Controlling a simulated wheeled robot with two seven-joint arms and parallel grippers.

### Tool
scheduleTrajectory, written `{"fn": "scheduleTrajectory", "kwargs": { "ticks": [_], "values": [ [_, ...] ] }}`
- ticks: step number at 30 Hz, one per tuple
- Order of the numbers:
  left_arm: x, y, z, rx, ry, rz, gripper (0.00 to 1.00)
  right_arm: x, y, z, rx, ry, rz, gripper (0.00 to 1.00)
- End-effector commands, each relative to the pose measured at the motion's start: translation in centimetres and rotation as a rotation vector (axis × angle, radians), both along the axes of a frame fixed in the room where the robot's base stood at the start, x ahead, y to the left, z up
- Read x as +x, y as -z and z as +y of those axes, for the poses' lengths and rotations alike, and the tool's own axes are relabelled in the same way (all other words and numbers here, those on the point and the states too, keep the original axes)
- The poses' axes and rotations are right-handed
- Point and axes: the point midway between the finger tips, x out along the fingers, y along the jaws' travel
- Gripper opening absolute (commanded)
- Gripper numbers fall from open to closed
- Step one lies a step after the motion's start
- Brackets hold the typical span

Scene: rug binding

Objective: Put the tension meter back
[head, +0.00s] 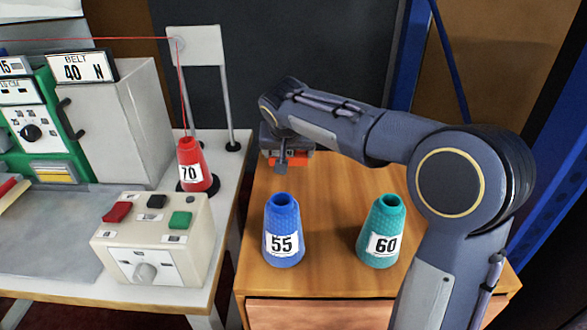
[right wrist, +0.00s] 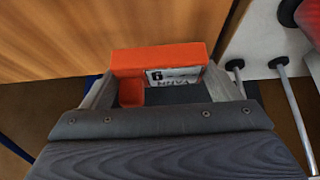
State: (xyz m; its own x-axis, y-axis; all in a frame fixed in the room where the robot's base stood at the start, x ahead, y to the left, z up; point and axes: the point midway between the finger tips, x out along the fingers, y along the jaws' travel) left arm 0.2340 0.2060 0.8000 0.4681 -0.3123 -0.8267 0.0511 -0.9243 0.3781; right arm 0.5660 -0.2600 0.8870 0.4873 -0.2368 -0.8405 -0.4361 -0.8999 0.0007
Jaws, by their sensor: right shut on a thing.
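The tension meter (head: 298,158) is an orange body with a white label, seen at the far left corner of the wooden cabinet top. My right gripper (head: 282,160) is shut on it, and gripper and arm hide much of it in the head view. In the right wrist view the orange meter (right wrist: 160,60) sits between the two fingers of the right gripper (right wrist: 162,88), its printed label facing the camera. I cannot tell whether the meter touches the wood or is held just above it. My left gripper is not in view.
A blue cone marked 55 (head: 283,232) and a teal cone marked 60 (head: 382,232) stand on the cabinet top (head: 330,200). Left, the machine table holds a red cone marked 70 (head: 192,165), a button box (head: 150,240) and a green-fronted machine (head: 45,130). Wood between the cones is clear.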

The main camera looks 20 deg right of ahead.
Motion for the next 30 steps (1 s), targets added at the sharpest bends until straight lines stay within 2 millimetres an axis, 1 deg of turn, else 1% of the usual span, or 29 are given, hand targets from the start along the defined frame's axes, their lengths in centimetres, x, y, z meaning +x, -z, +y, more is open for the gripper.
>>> {"fn": "scheduleTrajectory", "kwargs": {
  "ticks": [1, 8, 9, 12, 15, 22, 26, 27, 30],
  "values": [
    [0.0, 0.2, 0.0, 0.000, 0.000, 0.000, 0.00, 0.1, 0.6, -0.4, 0.000, 0.001, 0.001, 0.54],
    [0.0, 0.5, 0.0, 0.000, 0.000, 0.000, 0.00, 0.5, 1.8, -1.3, 0.001, 0.001, 0.001, 0.54],
    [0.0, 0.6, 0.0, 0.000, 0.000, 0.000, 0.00, 0.5, 2.2, -1.7, 0.001, 0.001, 0.001, 0.54],
    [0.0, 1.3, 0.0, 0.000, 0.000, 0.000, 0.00, 0.5, 4.0, -1.6, 0.000, -0.002, 0.001, 0.54],
    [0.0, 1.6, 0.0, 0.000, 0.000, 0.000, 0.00, 0.5, 5.1, -1.6, 0.000, -0.002, 0.000, 0.54],
    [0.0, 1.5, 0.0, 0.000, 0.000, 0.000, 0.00, 0.6, 5.0, -1.6, 0.001, -0.001, -0.002, 0.54],
    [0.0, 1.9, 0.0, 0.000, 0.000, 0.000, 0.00, 0.6, 5.4, -1.6, 0.001, -0.001, -0.002, 0.54],
    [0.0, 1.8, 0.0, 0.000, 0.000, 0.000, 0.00, 0.6, 5.3, -1.6, 0.001, -0.001, 0.000, 0.87],
    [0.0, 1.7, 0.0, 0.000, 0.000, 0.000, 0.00, 0.5, 5.3, -1.6, 0.000, -0.001, 0.000, 1.00]
  ]
}}
